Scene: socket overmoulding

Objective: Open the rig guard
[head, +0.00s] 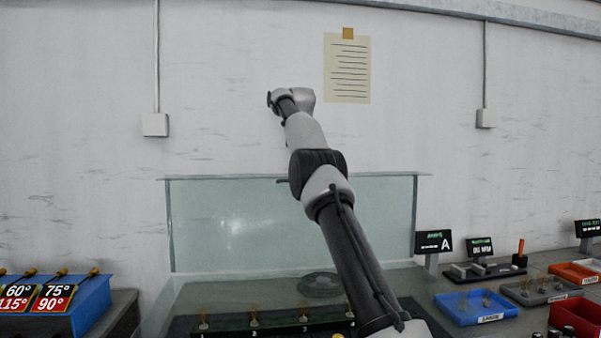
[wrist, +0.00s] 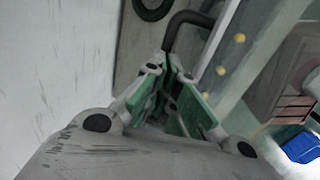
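The rig guard (head: 290,225) is a clear, green-tinted panel in the head view, over the bench against the wall. Whether it is raised or down is hard to tell. My arm reaches across it, and its far end shows higher than the guard's top edge. My gripper (wrist: 172,68) shows in the wrist view, with green pads on its fingers and only a narrow gap at the tips. A dark bent bar (wrist: 186,20) appears right at the fingertips. I cannot tell whether the fingers grip it or are just beside it.
A row of numbered stations (head: 280,322) with brass-coloured pins sits at the front of the rig. A dark ring (head: 320,285) lies behind them. A blue rack (head: 90,305) stands at left. Blue (head: 475,306) and red (head: 575,315) trays and small signs fill the right bench.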

